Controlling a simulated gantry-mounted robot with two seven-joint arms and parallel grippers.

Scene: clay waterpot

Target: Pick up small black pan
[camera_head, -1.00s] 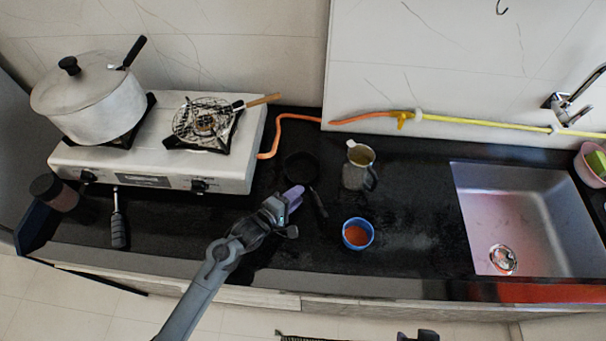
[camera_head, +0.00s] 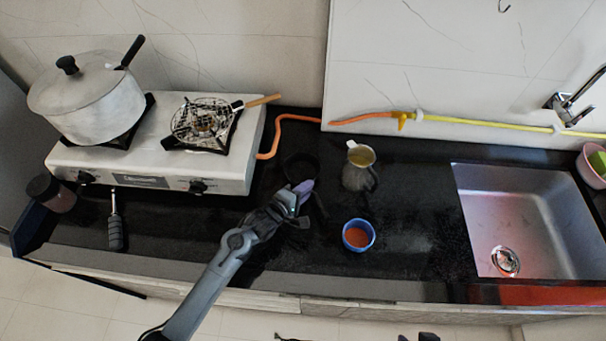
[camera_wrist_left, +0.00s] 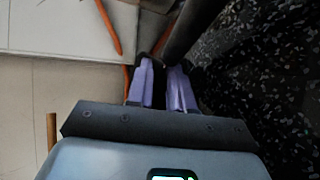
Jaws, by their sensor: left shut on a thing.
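The small black pan (camera_head: 300,166) sits on the black counter to the right of the stove, hard to make out against the dark surface. My left gripper (camera_head: 304,188) is at the pan's near side, by its handle (camera_head: 319,204). In the left wrist view, the purple fingers of my left gripper (camera_wrist_left: 162,88) are close together at a dark rounded bar (camera_wrist_left: 190,32), which looks like the pan's handle. The gripper is shut on the pan; the exact contact is partly hidden. My right gripper does not show clearly in any view.
A metal jug (camera_head: 358,172) and a blue cup (camera_head: 358,234) stand close on the right. The white stove (camera_head: 158,176) with a large pot (camera_head: 92,105) is on the left. An orange hose (camera_head: 278,133) runs behind the pan. The sink (camera_head: 520,205) is far right.

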